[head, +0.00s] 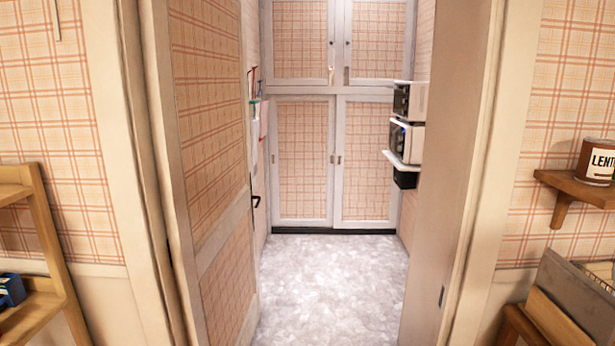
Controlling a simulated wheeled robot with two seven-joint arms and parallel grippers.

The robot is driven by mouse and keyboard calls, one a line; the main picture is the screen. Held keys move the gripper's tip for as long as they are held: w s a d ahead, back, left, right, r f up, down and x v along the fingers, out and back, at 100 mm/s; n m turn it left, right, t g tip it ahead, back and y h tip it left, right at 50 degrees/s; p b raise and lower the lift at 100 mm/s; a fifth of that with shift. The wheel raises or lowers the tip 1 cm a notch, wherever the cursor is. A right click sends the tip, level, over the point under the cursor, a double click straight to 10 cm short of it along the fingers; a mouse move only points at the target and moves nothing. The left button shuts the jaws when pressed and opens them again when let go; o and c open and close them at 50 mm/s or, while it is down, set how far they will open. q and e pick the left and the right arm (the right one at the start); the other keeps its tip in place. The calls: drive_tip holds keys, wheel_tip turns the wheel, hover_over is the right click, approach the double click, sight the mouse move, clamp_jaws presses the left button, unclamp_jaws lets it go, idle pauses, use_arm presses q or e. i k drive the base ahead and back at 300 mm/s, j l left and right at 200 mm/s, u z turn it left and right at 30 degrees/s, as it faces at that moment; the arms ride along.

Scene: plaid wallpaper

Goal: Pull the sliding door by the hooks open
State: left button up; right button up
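A tall white-framed cupboard with plaid panels stands at the back of the small room beyond the doorway. Its lower part has two door panels side by side that look like sliding doors: a left panel (302,160) and a right panel (366,160). Both look shut, with small dark pulls near where they meet. Red, green and white items (254,105) hang on the left wall near the cupboard; any hooks there are too small to make out. Neither of my grippers is in view.
A plaid hinged door (212,150) stands open inward on the left, with a black handle (256,201). The grey floor (330,285) is clear to the cupboard. Appliances (406,140) stick out from the right wall. Wooden shelves (45,240) flank the doorway.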

sight(301, 128)
drive_tip(key=z, duration=0.45)
drive_tip(key=i+z, duration=0.15)
drive_tip(key=z, duration=0.8)
drive_tip(key=i+j+z, duration=0.1)
drive_tip(key=z, duration=0.4)
drive_tip(key=j+z, duration=0.1)
drive_tip(key=z, duration=0.35)
drive_tip(key=j+z, duration=0.1)
drive_tip(key=z, duration=0.35)
drive_tip(key=j+z, duration=0.3)
drive_tip(key=j, duration=2.8)
drive_tip(key=k+j, duration=0.15)
drive_tip(key=j, duration=4.6)
drive_tip(key=j+u, duration=0.25)
drive_tip(key=j, duration=0.45)
drive_tip(key=j+u, duration=0.15)
drive_tip(key=u, duration=0.3)
drive_tip(key=j+u, duration=0.15)
drive_tip(key=u, duration=0.25)
drive_tip(key=i+j+u, duration=0.15)
drive_tip(key=u, duration=0.3)
